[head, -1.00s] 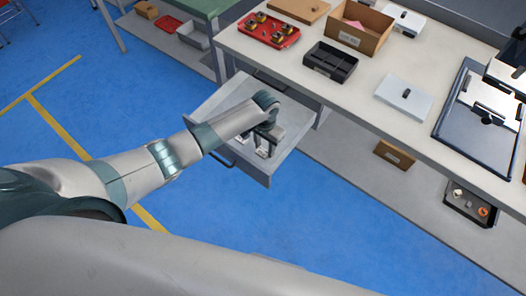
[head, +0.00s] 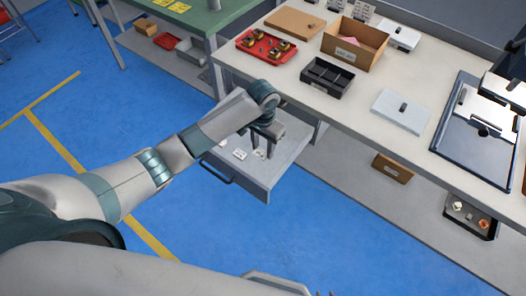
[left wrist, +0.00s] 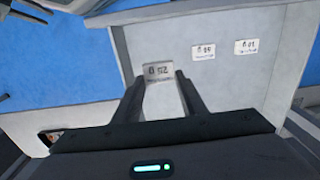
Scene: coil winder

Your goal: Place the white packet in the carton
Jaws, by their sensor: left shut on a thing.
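My left gripper (head: 264,150) is over the open grey drawer (head: 270,182), pointing down. It is shut on a white packet (left wrist: 158,72) with dark print, which shows between the fingertips in the left wrist view. In the head view the gripper mostly hides this packet. Two other white labelled packets (left wrist: 203,51) (left wrist: 246,47) lie on the drawer floor, apart from the gripper. The open brown carton (head: 345,56) stands on the workbench to the upper right, with something pink inside. My right gripper is not in view.
On the workbench (head: 308,110) are a black divided tray (head: 327,77), a red tray with parts (head: 249,44), a pale lidded box (head: 401,110) and a dark board (head: 455,140). A small brown box (head: 393,168) sits on the shelf below. The blue floor in front is clear.

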